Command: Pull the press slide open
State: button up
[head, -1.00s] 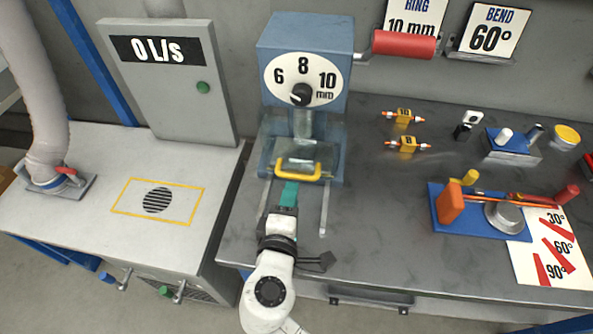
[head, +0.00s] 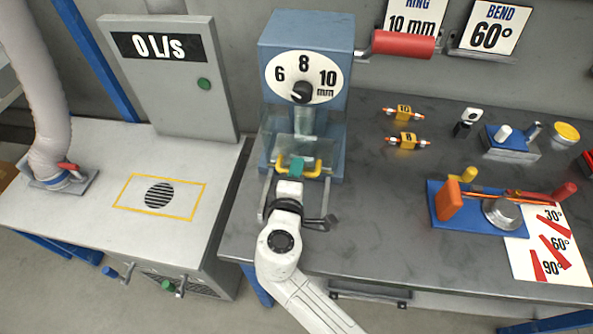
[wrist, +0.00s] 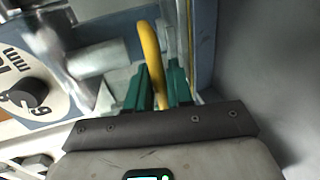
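The blue press (head: 306,45) stands at the back of the bench, with a 6/8/10 mm dial (head: 302,92) on its front. The dial's pointer is near the 8. Below it, the slide's yellow handle (head: 317,170) sits near the press base, in front of a clear panel. My gripper (head: 297,167) is at the handle, and its green fingers cover the handle's middle. In the wrist view the yellow handle (wrist: 150,58) passes between the two green fingers, with one finger close on each side. I cannot tell whether they press on it.
A metal rail (head: 264,198) runs forward from the press beside my wrist. Rings marked 10 (head: 403,112) and 8 (head: 407,140) lie to the right. A blue bending jig (head: 478,222) stands farther right. The grey cabinet (head: 172,80) is left.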

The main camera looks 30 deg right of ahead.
grip_shut()
jog(key=shift+s+a, duration=0.1)
jog(key=v, duration=0.4)
jog(key=f+b+v, duration=0.1)
jog(key=v, duration=0.3)
jog(key=f+v, duration=0.1)
jog(key=v, duration=0.3)
jog(key=shift+s+a+f, duration=0.15)
jog(key=shift+a+f, duration=0.05)
jog(key=shift+f, duration=0.1)
jog(key=shift+o, duration=1.4)
grip_release()
jog(key=shift+s, duration=0.15)
